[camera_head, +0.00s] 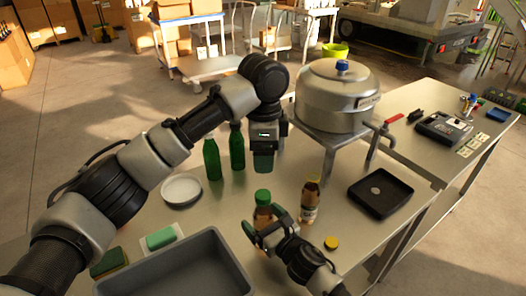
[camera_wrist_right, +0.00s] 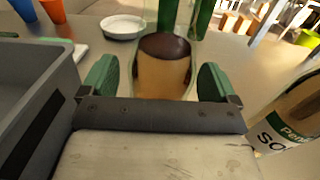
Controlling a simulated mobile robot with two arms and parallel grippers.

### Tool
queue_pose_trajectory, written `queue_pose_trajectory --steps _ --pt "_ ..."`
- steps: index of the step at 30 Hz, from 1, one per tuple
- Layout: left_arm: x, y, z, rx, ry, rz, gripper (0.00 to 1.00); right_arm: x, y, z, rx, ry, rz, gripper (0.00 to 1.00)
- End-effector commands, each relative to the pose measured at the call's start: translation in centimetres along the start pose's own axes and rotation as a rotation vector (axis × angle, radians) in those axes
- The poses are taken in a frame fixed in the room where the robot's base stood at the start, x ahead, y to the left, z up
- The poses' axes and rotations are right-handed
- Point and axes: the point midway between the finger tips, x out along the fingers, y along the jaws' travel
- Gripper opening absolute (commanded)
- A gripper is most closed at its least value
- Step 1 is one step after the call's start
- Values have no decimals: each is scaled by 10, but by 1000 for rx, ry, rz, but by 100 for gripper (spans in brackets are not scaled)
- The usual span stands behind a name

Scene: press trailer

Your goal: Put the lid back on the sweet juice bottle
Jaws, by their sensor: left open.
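A bottle with a green cap (camera_head: 263,197) and amber contents stands on the table. It also shows between the fingers in the right wrist view (camera_wrist_right: 164,75). I cannot tell which is the sweet juice bottle. A yellow lid (camera_head: 331,243) lies flat on the table. My right gripper (camera_head: 266,224) is open around the green-capped bottle. My left gripper (camera_head: 263,162) is open and empty, above the table behind the bottles.
Two green bottles (camera_head: 212,160) and a white dish (camera_head: 181,202) stand behind left. A grey bin (camera_head: 235,258) is at front left, beside a green sponge (camera_head: 160,238). A black tray (camera_head: 362,200) and a large metal pot (camera_head: 330,100) on a stand are right.

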Motion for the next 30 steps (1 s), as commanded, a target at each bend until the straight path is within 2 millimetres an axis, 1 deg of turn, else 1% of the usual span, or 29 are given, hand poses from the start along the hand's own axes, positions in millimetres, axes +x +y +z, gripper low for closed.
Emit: queue_pose_trajectory --steps 7,11,14,21,24,27,30 --pt "0 0 0 0 0 0 69 -1 0 0 -1 -1 0 90" --pt "3 0 0 0 0 0 69 -11 -1 -1 -3 1 -1 90" --pt "5 0 0 0 0 0 69 -26 -1 -2 -3 1 0 90" --pt "15 0 0 0 0 0 69 -73 -1 -3 -3 1 0 90" --pt "19 0 0 0 0 0 69 -89 0 -3 -1 2 0 90" --pt "21 0 0 0 0 0 69 -100 0 -2 -2 1 0 90" --pt "22 0 0 0 0 0 69 -106 0 -1 0 0 0 90"
